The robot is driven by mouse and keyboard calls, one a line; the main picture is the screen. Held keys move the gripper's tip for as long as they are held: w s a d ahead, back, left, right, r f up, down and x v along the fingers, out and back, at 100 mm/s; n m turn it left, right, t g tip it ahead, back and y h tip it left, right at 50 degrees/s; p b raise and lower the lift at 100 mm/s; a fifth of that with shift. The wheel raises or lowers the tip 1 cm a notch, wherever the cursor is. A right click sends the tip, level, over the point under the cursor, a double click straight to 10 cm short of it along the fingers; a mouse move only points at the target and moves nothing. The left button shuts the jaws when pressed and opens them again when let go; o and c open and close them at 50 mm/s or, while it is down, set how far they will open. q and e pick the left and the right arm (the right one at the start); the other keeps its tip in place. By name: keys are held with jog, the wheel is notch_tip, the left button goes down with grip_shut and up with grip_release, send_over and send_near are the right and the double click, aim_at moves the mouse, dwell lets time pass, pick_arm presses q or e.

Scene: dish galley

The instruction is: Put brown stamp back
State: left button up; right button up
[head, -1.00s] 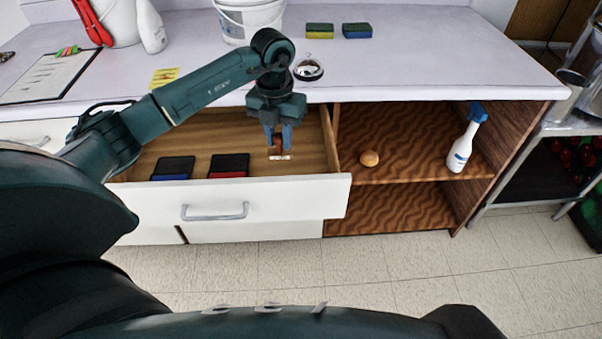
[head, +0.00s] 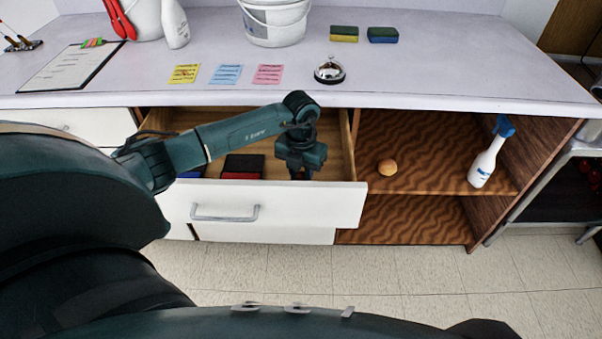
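My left gripper (head: 300,175) reaches down into the open drawer (head: 278,200), at the right end of its inside, just behind the drawer front. The front hides its fingertips, so I cannot see whether they are open or shut. The brown stamp is not visible now; a second ago it showed between these fingers, a small brown handle with a pale base. A black and red ink pad (head: 243,166) lies in the drawer left of the gripper. A black and blue pad (head: 190,173) lies further left, mostly behind my arm. My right gripper is not in view.
The counter (head: 440,75) above holds a bell (head: 329,71), sticky notes (head: 227,75), a bucket (head: 275,25), sponges (head: 383,35) and a clipboard (head: 72,67). The open shelf at right holds a round brown item (head: 387,167) and a spray bottle (head: 487,157).

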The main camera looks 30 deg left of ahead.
aim_at(301, 173)
pick_arm(q)
jog(key=shift+f, duration=0.1)
jog(key=o, duration=0.8)
notch_tip(301, 173, up, 12)
jog(key=shift+r, duration=0.15)
dwell(0.4)
